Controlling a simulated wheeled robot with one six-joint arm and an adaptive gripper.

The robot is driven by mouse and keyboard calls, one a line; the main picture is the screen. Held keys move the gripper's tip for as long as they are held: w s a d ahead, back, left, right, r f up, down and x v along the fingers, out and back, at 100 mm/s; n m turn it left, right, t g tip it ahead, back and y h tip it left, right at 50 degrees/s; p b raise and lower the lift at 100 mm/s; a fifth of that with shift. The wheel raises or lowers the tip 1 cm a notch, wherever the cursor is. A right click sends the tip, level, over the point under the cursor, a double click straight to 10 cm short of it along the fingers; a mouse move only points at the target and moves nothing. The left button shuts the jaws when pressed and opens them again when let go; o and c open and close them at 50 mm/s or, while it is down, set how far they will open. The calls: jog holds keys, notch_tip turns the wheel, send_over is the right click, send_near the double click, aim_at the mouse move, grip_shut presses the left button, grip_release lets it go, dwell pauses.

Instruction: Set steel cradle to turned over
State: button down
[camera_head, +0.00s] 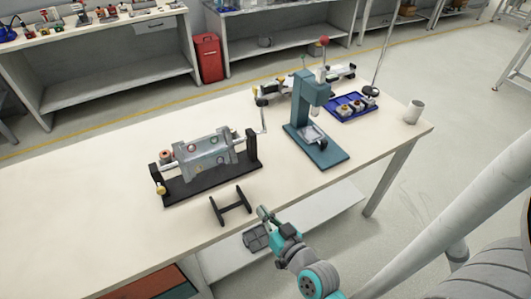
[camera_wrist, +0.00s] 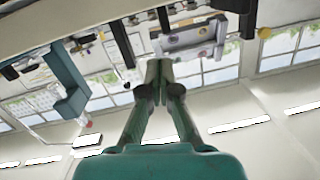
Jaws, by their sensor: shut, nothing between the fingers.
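The steel cradle (camera_head: 205,155) is a grey block with bars, held on a shaft between two uprights of a black stand (camera_head: 215,181) on the bench. A crank handle (camera_head: 264,115) rises at its right end, and a brass-coloured knob (camera_head: 160,188) sits at its left end. Small round parts show on the cradle. My gripper (camera_head: 264,213) is shut and empty at the bench's front edge, right of and nearer than the cradle, apart from it. In the wrist view, the gripper (camera_wrist: 159,68) points toward the grey cradle (camera_wrist: 190,35), which appears upside down.
A small black H-shaped rest (camera_head: 231,206) stands in front of the cradle. A teal press (camera_head: 315,130) with a red knob stands to its right. Behind it are a blue tray (camera_head: 351,107) of parts and a white cup (camera_head: 413,112). The bench's left side (camera_head: 75,205) is clear.

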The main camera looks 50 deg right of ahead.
jog(key=w+d+r+m, duration=0.1)
jog(key=d+m, duration=0.1)
jog(key=d, duration=0.1)
jog(key=w+d+r+m+t, duration=0.1)
jog(key=d+m, duration=0.2)
jog(key=w+d+r+m, duration=0.1)
jog(key=w+d+m, duration=0.1)
jog(key=d+m, duration=0.1)
jog(key=shift+w+d+r, duration=0.1)
jog(key=shift+d, duration=0.1)
jog(key=d+r+m+t, duration=0.3)
jog(key=d+r+m, duration=0.4)
jog(key=d, duration=0.2)
jog(key=x, duration=1.4)
jog(key=shift+r, duration=0.35)
